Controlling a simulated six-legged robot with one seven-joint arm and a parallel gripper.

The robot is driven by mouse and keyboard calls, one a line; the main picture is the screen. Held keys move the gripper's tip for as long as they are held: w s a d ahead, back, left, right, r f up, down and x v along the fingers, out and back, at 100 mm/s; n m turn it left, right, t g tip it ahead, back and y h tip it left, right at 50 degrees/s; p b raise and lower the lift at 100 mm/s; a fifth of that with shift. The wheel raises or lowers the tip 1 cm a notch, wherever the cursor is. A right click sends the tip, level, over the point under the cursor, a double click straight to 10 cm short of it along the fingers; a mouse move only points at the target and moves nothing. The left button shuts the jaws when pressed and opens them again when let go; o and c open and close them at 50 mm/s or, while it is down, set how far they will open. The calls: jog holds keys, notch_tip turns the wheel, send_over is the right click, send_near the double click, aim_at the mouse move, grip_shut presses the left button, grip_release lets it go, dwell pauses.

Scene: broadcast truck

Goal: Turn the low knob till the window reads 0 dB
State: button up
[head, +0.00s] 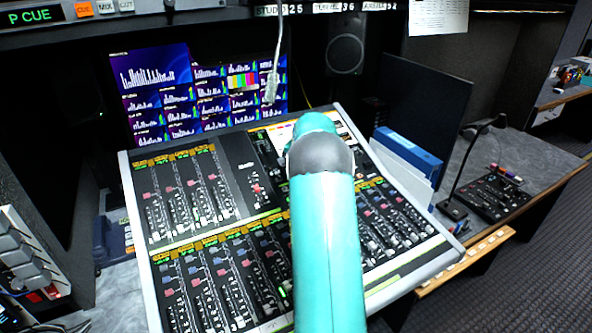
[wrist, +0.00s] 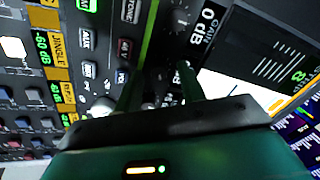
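In the wrist view a window (wrist: 204,25) marked GAIN reads 0 dB, its text turned sideways. A dark round knob (wrist: 180,17) is beside it. My gripper (wrist: 158,80) is close over the panel, its two green fingers apart. The area between the fingers is dark and blurred; I cannot make out a knob held there. Another small round control (wrist: 103,106) is left of the fingers. In the head view my teal arm covers the middle of the mixing console (head: 132,208) and hides the gripper and the knob.
Buttons such as AUX (wrist: 87,39) and a window reading -60 dB (wrist: 41,47) lie left of the fingers. A bright screen (wrist: 240,90) is at right. Monitors (head: 155,80) stand behind the console. Blue binders (head: 408,150) and a small control box (head: 492,196) are to the right.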

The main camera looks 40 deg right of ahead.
jog(key=v, duration=1.3)
jog(key=shift+s+r, duration=0.15)
jog(key=shift+r, duration=0.2)
